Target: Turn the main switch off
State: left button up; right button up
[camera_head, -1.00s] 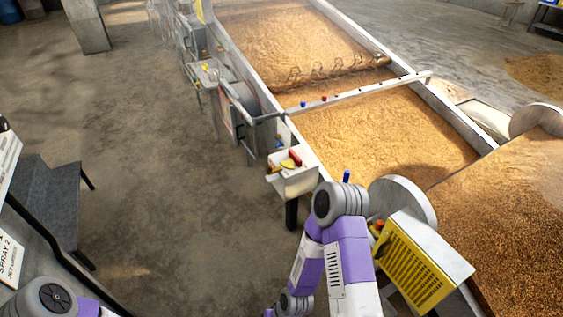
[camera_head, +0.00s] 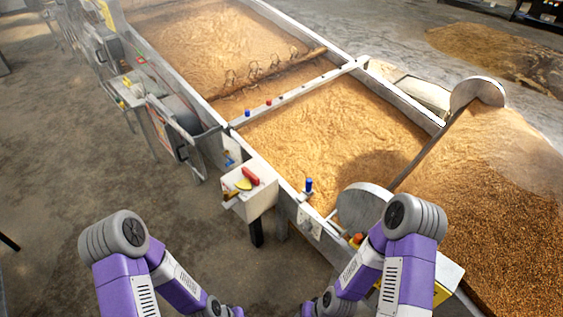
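A pale control box (camera_head: 262,196) stands on a dark post beside the long grain bed. On its top is a red handle-like part (camera_head: 250,175) with a yellow part (camera_head: 243,184) next to it. This looks like a switch, but I see no label and cannot tell its position. Neither gripper shows in this view.
The grain bed's metal wall (camera_head: 292,192) runs behind the box. A blue knob (camera_head: 308,184) stands on a bracket to the right. A yellow-fronted unit (camera_head: 441,294) is partly hidden behind my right arm. Machinery (camera_head: 165,120) lines the bed farther back. Open floor lies to the left.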

aim_at(245, 184)
jog(key=z, duration=0.05)
jog(key=i, duration=0.85)
jog(key=u, duration=0.8)
jog(key=i, duration=0.45)
jog(key=u, duration=0.4)
